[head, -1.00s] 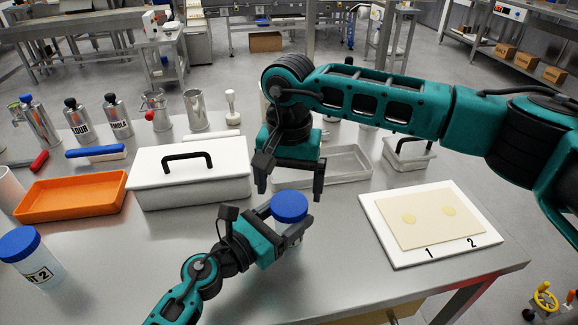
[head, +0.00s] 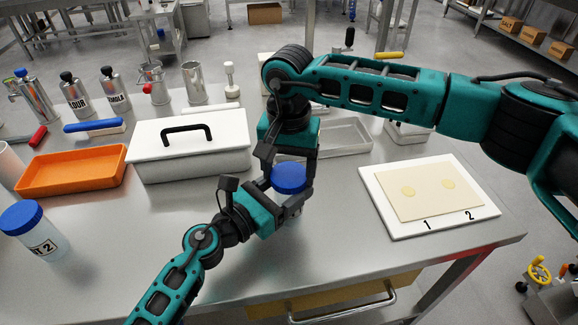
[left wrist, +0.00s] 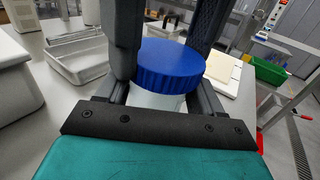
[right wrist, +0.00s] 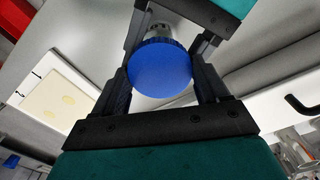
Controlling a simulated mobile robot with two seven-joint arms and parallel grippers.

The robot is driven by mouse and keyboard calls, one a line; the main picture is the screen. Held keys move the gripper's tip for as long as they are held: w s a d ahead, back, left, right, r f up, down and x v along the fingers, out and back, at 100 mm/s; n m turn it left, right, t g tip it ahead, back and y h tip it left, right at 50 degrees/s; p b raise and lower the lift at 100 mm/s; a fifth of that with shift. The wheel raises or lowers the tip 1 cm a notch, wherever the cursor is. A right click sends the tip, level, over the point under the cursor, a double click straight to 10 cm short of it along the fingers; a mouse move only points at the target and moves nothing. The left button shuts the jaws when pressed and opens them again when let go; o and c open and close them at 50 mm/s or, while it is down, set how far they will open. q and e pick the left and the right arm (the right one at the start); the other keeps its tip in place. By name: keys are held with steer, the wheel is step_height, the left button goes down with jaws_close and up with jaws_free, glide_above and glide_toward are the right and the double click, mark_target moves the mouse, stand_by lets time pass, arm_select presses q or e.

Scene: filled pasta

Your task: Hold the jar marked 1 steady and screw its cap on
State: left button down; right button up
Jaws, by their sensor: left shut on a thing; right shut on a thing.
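The jar (left wrist: 157,99) is a pale, translucent body standing on the steel table, with a ribbed blue cap (head: 289,178) on its top. Its mark is not visible. My left gripper (head: 291,204) is shut around the jar body from the left, below the cap. My right gripper (head: 288,172) comes from above with its fingers on both sides of the blue cap, shut on it. The right wrist view shows the cap (right wrist: 160,68) between the right fingers. Whether the cap's thread is fully seated cannot be seen.
Another blue-capped jar marked 2 (head: 40,240) stands at the left. A white lidded box (head: 190,150), an orange tray (head: 70,170) and a metal tray (head: 345,138) lie behind. A white board (head: 385,215) with a dough sheet is at the right. The front middle table is clear.

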steer(key=c, duration=0.4)
steer(key=m, duration=0.6)
steer(key=o, duration=1.2)
steer(key=shift+r, duration=2.25)
steer(key=shift+r+n, duration=0.7)
steer(key=shift+r, duration=1.1)
steer(key=shift+c, duration=0.5)
